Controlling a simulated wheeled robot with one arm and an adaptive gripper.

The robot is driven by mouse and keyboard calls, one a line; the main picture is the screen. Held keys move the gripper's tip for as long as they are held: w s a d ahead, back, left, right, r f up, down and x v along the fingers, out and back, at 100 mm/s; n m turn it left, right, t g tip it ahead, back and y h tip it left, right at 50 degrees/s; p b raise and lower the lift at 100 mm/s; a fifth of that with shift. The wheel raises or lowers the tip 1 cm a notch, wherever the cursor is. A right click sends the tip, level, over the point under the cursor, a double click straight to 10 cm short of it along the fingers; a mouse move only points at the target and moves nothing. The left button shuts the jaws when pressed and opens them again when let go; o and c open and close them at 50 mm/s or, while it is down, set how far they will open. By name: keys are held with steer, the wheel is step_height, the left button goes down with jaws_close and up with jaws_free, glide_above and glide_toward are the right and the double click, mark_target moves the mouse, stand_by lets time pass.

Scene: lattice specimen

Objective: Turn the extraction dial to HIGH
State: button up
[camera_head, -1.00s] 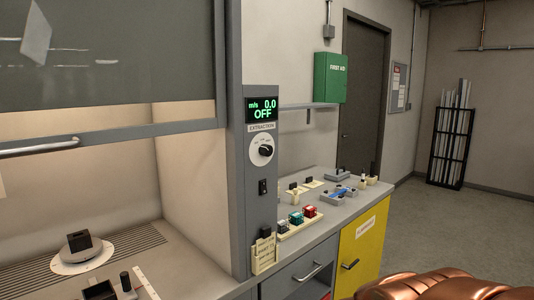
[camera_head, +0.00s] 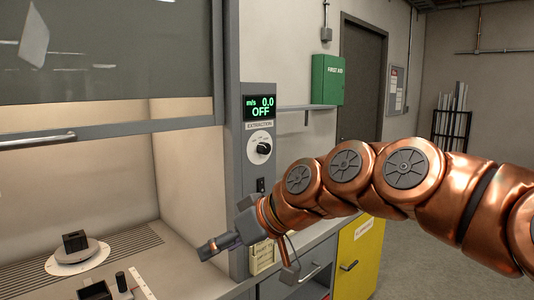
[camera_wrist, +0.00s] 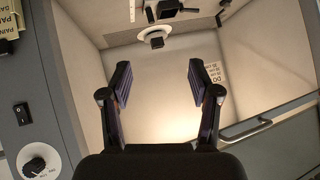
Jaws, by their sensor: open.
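The extraction dial (camera_head: 261,147) is a black knob on a round white plate, on the grey post right of the fume hood. The display (camera_head: 261,107) above it reads "m/s 0.0" and "OFF". In the wrist view the dial (camera_wrist: 37,163) is at the lower left, outside my fingers and partly cut off by the frame edge. My gripper (camera_wrist: 157,82) is open and empty, facing the hood interior. In the head view it is below the dial in front of the post, apart from the dial; the fingertips are hard to separate there.
A black rocker switch (camera_head: 260,185) is below the dial. The hood's raised sash has a handle bar (camera_head: 38,140) at left. A green first aid box (camera_head: 327,80) hangs right of the post. A yellow cabinet (camera_head: 348,268) stands below the bench.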

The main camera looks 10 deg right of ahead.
steer(key=w+d+r+t+y, duration=0.2)
steer(key=w+r, duration=0.5)
steer(key=m+t+h+b, duration=0.1)
steer(key=m+t+b, duration=0.15)
steer(key=t, duration=0.45)
glide_toward(267, 149)
steer(key=x, duration=0.2)
steer(key=shift+m, duration=0.45)
steer(key=shift+p+x, duration=1.5)
steer(key=shift+x, duration=2.45)
steer(key=c, duration=1.2)
